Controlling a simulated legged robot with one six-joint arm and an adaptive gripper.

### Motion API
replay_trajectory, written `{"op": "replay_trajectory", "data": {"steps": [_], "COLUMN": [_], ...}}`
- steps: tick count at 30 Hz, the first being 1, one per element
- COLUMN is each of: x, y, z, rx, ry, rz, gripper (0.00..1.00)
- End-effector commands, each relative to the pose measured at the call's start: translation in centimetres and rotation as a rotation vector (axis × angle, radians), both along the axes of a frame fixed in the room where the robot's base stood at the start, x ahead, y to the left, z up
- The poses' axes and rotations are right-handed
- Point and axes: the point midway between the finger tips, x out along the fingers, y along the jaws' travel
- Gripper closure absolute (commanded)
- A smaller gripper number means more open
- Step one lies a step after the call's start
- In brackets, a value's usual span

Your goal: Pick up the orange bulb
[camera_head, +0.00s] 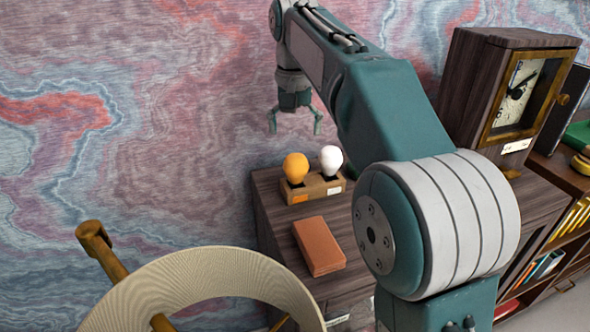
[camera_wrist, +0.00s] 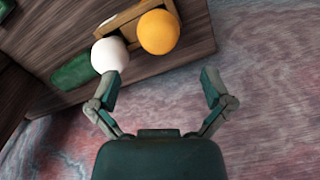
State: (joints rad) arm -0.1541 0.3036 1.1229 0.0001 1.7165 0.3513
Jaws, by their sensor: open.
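The orange bulb (camera_head: 296,167) stands upright in the left part of a small wooden holder (camera_head: 314,188) on a dark wooden desk. A white bulb (camera_head: 331,159) stands right beside it in the same holder. My gripper (camera_head: 295,124) hangs above the bulbs, open and empty, with its fingers pointing down. In the wrist view, my gripper's open fingertips (camera_wrist: 160,82) lie below the orange bulb (camera_wrist: 158,32), which sits ahead between the two fingers. The white bulb (camera_wrist: 110,55) is close to the left fingertip. Neither bulb appears gripped.
An orange-brown block or book (camera_head: 319,246) lies on the desk in front of the holder. A wooden clock (camera_head: 518,93) stands at the right. A lampshade (camera_head: 205,280) fills the lower left. A marbled wall (camera_head: 120,150) is behind. A green object (camera_wrist: 74,72) lies near the white bulb.

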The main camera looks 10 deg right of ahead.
Motion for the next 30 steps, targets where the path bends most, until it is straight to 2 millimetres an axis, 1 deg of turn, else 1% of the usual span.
{"op": "replay_trajectory", "data": {"steps": [3, 6, 11, 18, 20, 23, 29, 30], "x": [-0.1, -0.1, -0.1, -0.3, -0.3, -0.3, -0.3, -0.3], "y": [0.0, 0.0, 0.0, 0.0, 0.0, 0.0, 0.0, 0.0], "z": [-1.8, -2.9, -3.9, -7.5, -8.1, -8.6, -8.6, -8.6], "rx": [0.000, 0.000, 0.000, -0.001, 0.000, 0.000, 0.000, 0.000], "ry": [0.003, 0.000, -0.001, 0.001, 0.000, -0.001, -0.002, -0.002], "rz": [0.000, 0.000, 0.001, 0.001, 0.001, 0.001, 0.001, 0.001], "gripper": [0.00, 0.00, 0.00, 0.00, 0.00, 0.00, 0.00, 0.18]}}
